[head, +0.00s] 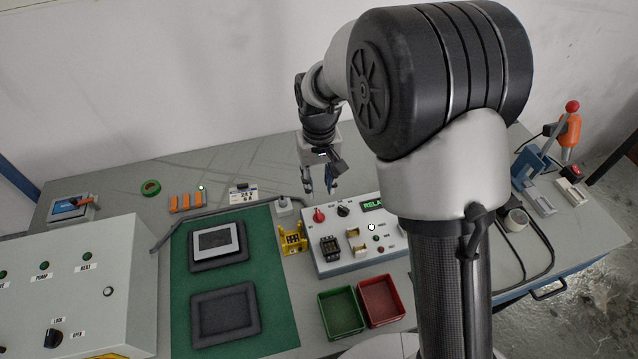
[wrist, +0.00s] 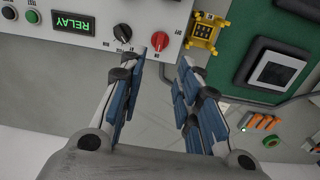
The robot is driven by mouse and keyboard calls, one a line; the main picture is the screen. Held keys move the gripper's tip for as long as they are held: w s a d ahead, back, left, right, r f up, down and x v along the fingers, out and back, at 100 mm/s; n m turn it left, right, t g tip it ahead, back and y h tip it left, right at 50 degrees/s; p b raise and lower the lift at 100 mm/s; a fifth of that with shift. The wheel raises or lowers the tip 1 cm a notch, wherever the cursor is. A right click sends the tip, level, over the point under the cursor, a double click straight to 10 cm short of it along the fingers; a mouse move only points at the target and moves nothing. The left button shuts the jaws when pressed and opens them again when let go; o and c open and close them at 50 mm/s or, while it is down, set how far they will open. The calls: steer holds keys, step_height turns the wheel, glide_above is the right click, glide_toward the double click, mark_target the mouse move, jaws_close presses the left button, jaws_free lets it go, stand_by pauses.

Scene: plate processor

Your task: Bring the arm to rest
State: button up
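My gripper (head: 331,182) hangs from my arm above the back of the bench, behind the relay panel (head: 361,262). In the wrist view, the blue-padded fingers of my gripper (wrist: 162,100) stand apart with nothing between them. Bare grey bench top shows through the gap. The relay panel also shows at the upper left of the wrist view (wrist: 100,42), with its red knob (wrist: 159,41) close to the left finger in the picture. My arm is bent, with its upper part large on the right of the head view.
A green mat (head: 263,318) carries two dark trays. A yellow holder (head: 292,238), a green bin (head: 341,313) and a red bin (head: 382,301) stand near the panel. A control box (head: 110,250) is at left. A toggle press (head: 541,165) is at right. The back bench has free room.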

steer(key=shift+r, duration=0.1)
steer(key=s+d+r+m+t, duration=0.1)
steer(key=s+d+r, duration=0.35)
steer(key=r, duration=0.25)
steer(key=s+d+r+t, duration=0.1)
steer(key=s+d+r, duration=0.35)
steer(key=r, duration=0.35)
steer(key=s+d+r+m+t, duration=0.1)
steer(key=s+d, duration=0.1)
steer(key=s, duration=0.6)
steer(key=s+d+r+m+t, duration=0.1)
steer(key=s+d, duration=0.2)
steer(key=s, duration=0.6)
steer(key=shift+d+r+t, duration=0.2)
steer(key=shift+r+t, duration=0.1)
steer(key=shift+a, duration=0.1)
